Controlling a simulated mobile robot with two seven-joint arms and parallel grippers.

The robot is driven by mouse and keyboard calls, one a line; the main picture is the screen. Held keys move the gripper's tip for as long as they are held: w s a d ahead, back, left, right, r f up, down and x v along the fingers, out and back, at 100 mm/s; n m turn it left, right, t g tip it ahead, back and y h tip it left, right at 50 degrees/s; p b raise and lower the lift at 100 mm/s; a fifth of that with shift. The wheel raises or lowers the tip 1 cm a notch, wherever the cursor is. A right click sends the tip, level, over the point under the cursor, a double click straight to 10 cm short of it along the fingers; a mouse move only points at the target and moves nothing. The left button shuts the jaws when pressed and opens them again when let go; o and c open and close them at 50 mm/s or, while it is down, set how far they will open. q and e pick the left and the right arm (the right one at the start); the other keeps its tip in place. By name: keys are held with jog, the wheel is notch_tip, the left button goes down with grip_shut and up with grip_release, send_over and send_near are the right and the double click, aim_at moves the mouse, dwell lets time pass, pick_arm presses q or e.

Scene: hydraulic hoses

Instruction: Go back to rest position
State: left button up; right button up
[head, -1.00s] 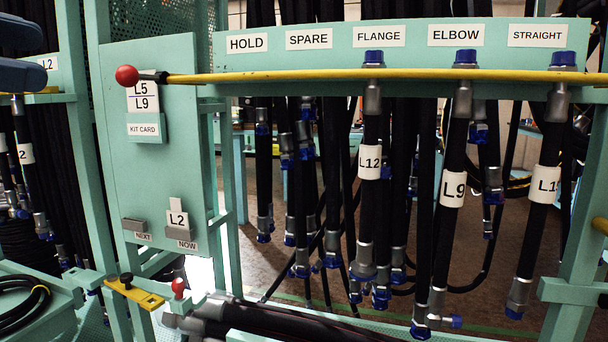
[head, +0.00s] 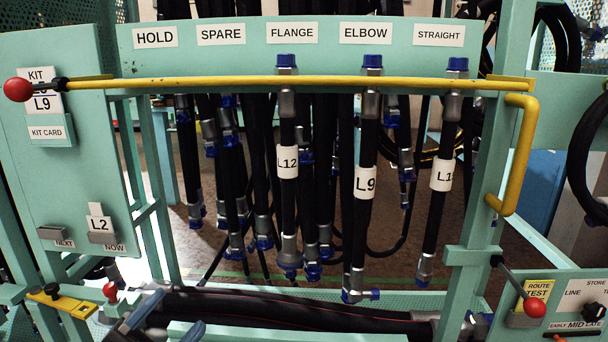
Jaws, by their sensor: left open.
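My left gripper (head: 166,325) shows at the bottom left edge of the head view, its two blue-grey fingers apart with nothing seen between them. It is in front of the lower frame, close to a thick black hose (head: 290,304) that lies along the bottom. Most of its arm is out of view. My right gripper is not in view.
A teal rack (head: 220,60) with a yellow bar (head: 300,83) holds hanging hoses labelled L12 (head: 288,162), L9 (head: 364,182) and one partly read. A red-knobbed lever (head: 534,307), a yellow handle (head: 517,160) and a red ball (head: 18,90) stick out.

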pick_arm(q)
jog(key=s+d+f+n+t+y+p, duration=0.1)
jog(key=s+d+f+n+y, duration=0.25)
jog(key=n, duration=0.55)
jog(key=s+d+f+n+y+p, duration=0.1)
jog(key=s+f+n+y, duration=0.1)
jog(key=f+n+y, duration=0.5)
pick_arm(e)
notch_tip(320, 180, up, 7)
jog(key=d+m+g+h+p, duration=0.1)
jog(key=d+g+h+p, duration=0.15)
jog(key=p, duration=1.75)
pick_arm(q)
jog(key=s+a+r+n+g+y+p, duration=0.1)
jog(key=s+a+r+g+y+p, duration=0.3)
jog(key=p, duration=1.3)
jog(key=a+r+g, duration=0.2)
jog(key=a, duration=0.1)
jog(key=shift+s+a+r+n+p, duration=0.2)
jog(key=shift+n+p, duration=0.15)
jog(key=shift+n, duration=0.05)
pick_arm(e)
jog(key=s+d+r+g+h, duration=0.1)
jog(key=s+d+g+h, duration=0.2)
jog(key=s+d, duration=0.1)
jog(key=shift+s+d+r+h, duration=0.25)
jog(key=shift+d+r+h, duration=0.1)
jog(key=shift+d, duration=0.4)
pick_arm(q)
jog(key=shift+y, duration=0.25)
